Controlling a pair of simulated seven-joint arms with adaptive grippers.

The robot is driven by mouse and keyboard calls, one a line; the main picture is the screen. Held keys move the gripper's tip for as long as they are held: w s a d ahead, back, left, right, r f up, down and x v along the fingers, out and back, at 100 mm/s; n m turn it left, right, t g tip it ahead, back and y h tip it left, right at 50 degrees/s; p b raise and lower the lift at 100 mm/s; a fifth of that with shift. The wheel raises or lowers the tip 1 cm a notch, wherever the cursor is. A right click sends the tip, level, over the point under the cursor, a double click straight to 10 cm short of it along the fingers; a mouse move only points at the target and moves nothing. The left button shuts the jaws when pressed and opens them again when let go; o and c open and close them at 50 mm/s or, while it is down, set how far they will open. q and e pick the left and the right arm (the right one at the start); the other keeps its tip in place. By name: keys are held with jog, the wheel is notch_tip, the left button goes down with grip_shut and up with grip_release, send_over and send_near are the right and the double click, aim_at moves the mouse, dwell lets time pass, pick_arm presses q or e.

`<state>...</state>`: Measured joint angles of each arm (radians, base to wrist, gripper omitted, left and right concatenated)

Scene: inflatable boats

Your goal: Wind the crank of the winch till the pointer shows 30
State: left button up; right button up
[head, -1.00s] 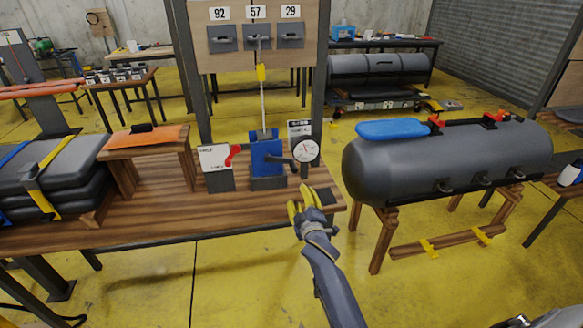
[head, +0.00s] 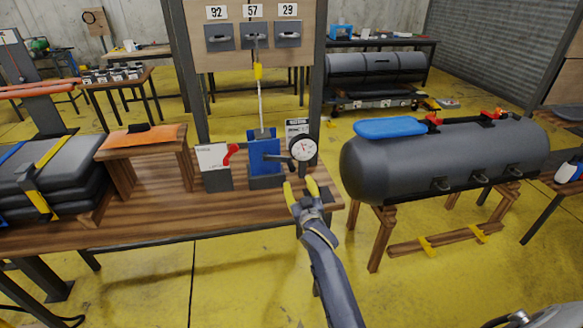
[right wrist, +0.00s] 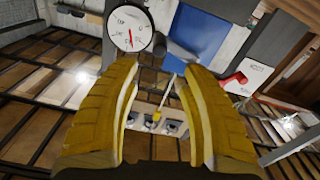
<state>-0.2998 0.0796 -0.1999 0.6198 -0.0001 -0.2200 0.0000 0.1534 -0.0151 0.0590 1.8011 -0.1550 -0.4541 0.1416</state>
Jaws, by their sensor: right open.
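The blue winch (head: 264,157) stands on the wooden workbench (head: 160,212). Its dark crank (head: 288,160) sticks out on the right side; in the right wrist view a grey grip (right wrist: 178,56) shows just beyond my fingers. The round white dial (head: 303,147) stands right of the winch. In the right wrist view the dial (right wrist: 130,29) has a red pointer directed roughly downward; its numbers are too small to read. My right gripper (head: 301,185) is open and empty, in front of and below the crank and dial, apart from them. My left gripper is out of view.
A white sign (head: 213,157) and a red lever (head: 231,153) stand left of the winch. A board (head: 240,60) with numbered plates and a yellow-ended line rises behind. A grey tube (head: 440,160) on trestles stands at right.

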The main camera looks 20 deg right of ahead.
aim_at(293, 170)
jog(key=w, duration=0.3)
jog(key=w+d, duration=0.1)
jog(key=w, duration=0.3)
jog(key=w+d, duration=0.1)
jog(key=w, duration=0.3)
jog(key=shift+w, duration=0.15)
jog(key=shift+a, duration=0.1)
grip_shut()
